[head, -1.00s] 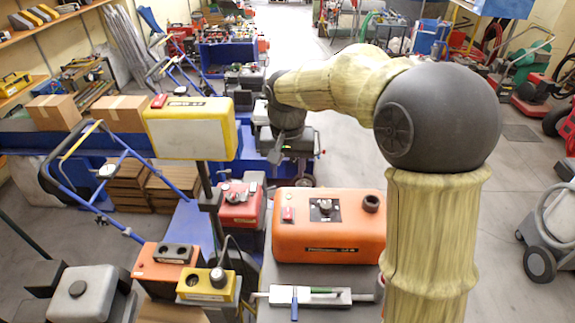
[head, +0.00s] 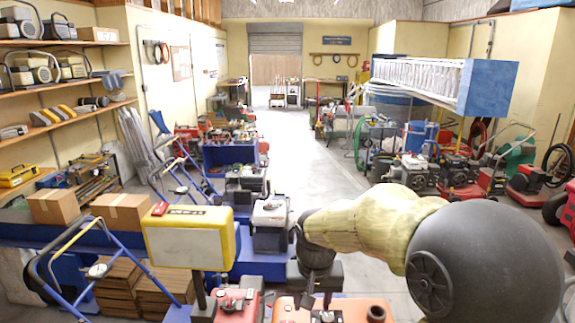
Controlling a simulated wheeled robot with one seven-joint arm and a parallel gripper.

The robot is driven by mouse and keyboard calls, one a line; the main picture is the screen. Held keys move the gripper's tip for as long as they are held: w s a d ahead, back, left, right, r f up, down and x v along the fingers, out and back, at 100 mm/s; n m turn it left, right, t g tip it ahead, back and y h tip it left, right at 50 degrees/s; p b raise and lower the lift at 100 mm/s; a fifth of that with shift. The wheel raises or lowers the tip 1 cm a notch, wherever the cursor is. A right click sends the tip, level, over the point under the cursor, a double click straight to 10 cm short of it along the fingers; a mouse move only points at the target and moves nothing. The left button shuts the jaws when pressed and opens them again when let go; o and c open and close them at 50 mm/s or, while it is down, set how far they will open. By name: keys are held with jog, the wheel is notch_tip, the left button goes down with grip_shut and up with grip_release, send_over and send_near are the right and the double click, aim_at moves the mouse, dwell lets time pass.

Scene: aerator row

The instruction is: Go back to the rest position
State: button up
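My arm, in a yellowish sleeve with a large dark round joint, reaches leftward across the lower right of the head view. Its dark wrist end points down, and my gripper (head: 318,298) is at the bottom, in front of the orange machine (head: 352,308). The fingers are small and dark against it, so I cannot tell whether they are open or shut, or whether they touch it. Only the top of the orange machine shows, with a dark round cap; the rest is below the frame.
A yellow box with a white face (head: 188,247) stands left of the arm on a dark post. A red unit (head: 236,303) is below it. A blue-framed cart (head: 75,262) and cardboard boxes (head: 115,209) are farther left. A grey floor aisle (head: 300,150) runs clear to the back.

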jog(key=s+d+f+t, duration=0.1)
jog(key=s+d+f, duration=0.6)
jog(key=s+d, duration=0.3)
jog(key=shift+s+f, duration=0.2)
jog(key=shift+s, duration=1.05)
